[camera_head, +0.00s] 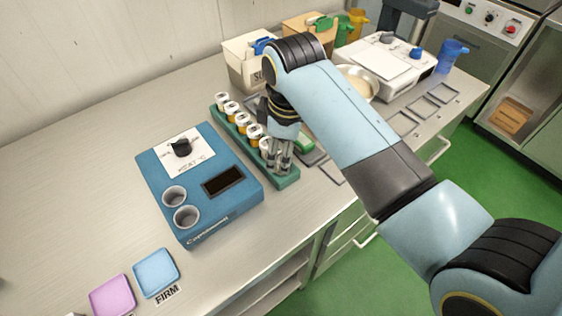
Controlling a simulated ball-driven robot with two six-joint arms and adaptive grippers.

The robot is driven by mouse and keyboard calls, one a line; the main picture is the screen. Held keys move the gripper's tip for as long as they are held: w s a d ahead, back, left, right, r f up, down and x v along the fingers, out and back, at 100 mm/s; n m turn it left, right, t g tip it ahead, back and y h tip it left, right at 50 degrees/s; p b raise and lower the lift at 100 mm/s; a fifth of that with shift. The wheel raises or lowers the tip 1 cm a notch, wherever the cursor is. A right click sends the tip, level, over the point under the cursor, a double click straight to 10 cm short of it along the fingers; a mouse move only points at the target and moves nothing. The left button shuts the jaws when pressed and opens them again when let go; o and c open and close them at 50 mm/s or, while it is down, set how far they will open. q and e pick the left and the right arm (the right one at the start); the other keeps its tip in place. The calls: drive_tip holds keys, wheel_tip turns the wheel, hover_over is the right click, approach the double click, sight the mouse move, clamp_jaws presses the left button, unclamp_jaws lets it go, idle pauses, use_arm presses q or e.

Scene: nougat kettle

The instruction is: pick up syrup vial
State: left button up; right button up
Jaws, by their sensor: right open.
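Several amber vials with white caps, one of them here (255,133), stand upright in a row in a green rack (287,181) at the middle of the counter. I cannot tell which one is the syrup vial, as no labels are readable. My right gripper (279,166) points down at the near end of the rack, with its fingers open around or beside the nearest vial (265,145). The fingers partly hide that vial, so I cannot tell whether they touch it. My left gripper is not in view.
A blue heater (232,205) with a dial and two round wells stands left of the rack. Pink (112,296) and blue (156,272) trays lie at front left. A white bin (240,68), a bowl (366,91) and a blue jug (452,55) stand behind. The counter's left is clear.

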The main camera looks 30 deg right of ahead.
drive_tip(key=shift+w+f+p, duration=0.15)
drive_tip(key=shift+f, duration=0.8)
drive_tip(key=shift+w+f+p, duration=0.1)
drive_tip(key=shift+f+p, duration=0.05)
drive_tip(key=shift+f, duration=0.8)
clamp_jaws()
drive_tip(key=shift+r, duration=0.1)
